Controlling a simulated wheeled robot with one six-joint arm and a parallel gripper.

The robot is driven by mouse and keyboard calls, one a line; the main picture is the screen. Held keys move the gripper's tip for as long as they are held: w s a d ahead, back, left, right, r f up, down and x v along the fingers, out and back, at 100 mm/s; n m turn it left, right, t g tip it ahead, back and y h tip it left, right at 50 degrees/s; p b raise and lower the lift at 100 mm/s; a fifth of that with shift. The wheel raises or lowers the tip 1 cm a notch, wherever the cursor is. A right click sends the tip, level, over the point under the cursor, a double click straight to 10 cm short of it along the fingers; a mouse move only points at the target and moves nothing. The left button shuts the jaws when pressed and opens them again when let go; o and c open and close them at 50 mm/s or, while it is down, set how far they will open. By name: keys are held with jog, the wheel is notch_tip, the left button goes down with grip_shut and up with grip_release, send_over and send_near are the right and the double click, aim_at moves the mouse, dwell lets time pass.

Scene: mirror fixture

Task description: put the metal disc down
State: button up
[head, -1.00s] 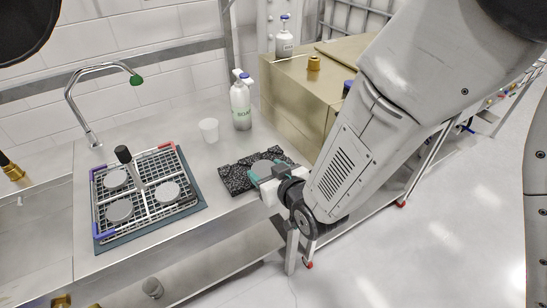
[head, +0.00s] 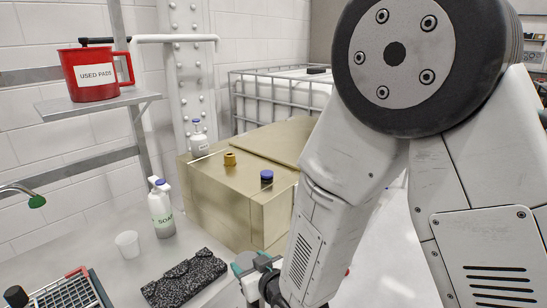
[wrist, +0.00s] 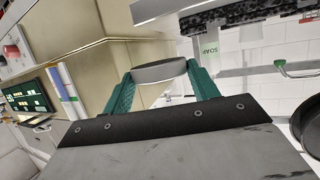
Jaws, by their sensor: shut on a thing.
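My gripper (head: 254,266) is shut on the grey metal disc (wrist: 159,71), which spans its two green fingers in the wrist view. The rack (head: 68,291) is cut off at the lower left of the head view.
A white cup (head: 127,244) and a soap bottle (head: 161,214) stand behind the pad. A large tan box (head: 240,205) stands close behind the gripper. A red "used pads" pot (head: 97,75) sits on a shelf (head: 98,104).

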jog(key=w+d+f+m+t+h, duration=0.1)
jog(key=w+d+m+h, duration=0.3)
jog(key=d, duration=0.7)
jog(key=w+d+f+h, duration=0.1)
jog(key=w+d, duration=0.4)
jog(key=d, duration=0.6)
jog(key=w+d+f+m+t+h, duration=0.1)
jog(key=w+d+m+h, duration=0.3)
jog(key=d, duration=0.6)
jog(key=s+a+r+n+y, duration=0.1)
jog(key=s+a+n+y, duration=0.15)
jog(key=a, duration=0.65)
jog(key=s+a+r+n+g+y, duration=0.1)
jog(key=s+a+n+y, duration=0.15)
jog(key=a, duration=0.65)
jog(key=s+a+r+n+y, duration=0.1)
jog(key=s+a+n+y, duration=0.2)
jog(key=a, duration=0.6)
jog(key=s+a+r+n+g+y, duration=0.1)
jog(key=s+a+n+g+y, duration=0.2)
jog(key=s+a, duration=1.2)
jog(key=s+y, duration=0.1)
jog(key=s, duration=0.2)
jog(key=shift+s+a+r+g, duration=0.3)
jog(key=shift+s+a+g, duration=0.05)
jog(key=shift+s+g, duration=0.05)
